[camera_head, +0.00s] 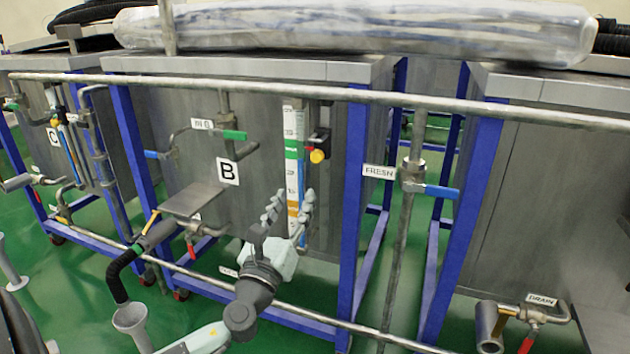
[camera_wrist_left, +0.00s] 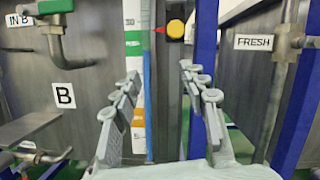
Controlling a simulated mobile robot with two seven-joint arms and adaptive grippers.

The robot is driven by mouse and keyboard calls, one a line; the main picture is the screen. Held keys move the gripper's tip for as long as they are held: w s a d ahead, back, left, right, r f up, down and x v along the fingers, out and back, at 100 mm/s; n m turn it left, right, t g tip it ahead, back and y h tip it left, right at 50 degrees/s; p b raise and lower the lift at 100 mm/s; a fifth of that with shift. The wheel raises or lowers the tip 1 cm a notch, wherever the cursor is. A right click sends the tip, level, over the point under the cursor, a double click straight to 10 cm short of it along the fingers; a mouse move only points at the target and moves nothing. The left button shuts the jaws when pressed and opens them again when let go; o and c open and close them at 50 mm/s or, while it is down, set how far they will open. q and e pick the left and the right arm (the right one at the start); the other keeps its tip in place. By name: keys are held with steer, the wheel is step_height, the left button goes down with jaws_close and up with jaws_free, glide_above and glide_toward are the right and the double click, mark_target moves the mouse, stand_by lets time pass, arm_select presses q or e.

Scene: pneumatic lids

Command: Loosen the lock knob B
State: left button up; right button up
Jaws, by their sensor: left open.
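The tank with the white B label (camera_head: 228,172) stands in the middle of the head view; the label also shows in the left wrist view (camera_wrist_left: 65,95). A round yellow knob (camera_head: 317,156), which I take as lock knob B, sits on a black and red block beside the tank's coloured level strip. In the left wrist view the knob (camera_wrist_left: 175,28) is above and beyond the fingertips. My left gripper (camera_head: 289,203) is open and empty, below the knob and apart from it. Its two fingers (camera_wrist_left: 160,76) point up towards the knob. My right gripper is not in view.
A long horizontal pipe (camera_head: 450,104) crosses in front of the tanks above the knob. A blue frame post (camera_head: 354,200) stands right of the knob. The FRESH valve (camera_head: 415,180) with its blue handle is further right. A metal shelf (camera_head: 184,200) juts out at left.

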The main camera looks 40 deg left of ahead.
mark_target(316, 160)
arm_select(q)
steer(key=w+r+m, duration=0.1)
steer(key=w+r, duration=0.1)
steer(key=w+r+m+t+h+p, duration=0.1)
steer(key=w+r, duration=0.1)
steer(key=w+r+m, duration=0.1)
steer(key=w+r, duration=0.1)
steer(key=w, duration=0.1)
steer(key=shift+t+h, duration=0.3)
steer(key=shift+d, duration=0.1)
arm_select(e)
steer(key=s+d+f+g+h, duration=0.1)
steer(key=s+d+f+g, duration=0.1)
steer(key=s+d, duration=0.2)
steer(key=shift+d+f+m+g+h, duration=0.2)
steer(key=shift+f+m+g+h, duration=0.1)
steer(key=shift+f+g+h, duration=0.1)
arm_select(q)
steer(key=shift+s, duration=0.1)
steer(key=shift+c, duration=0.2)
jaws_close()
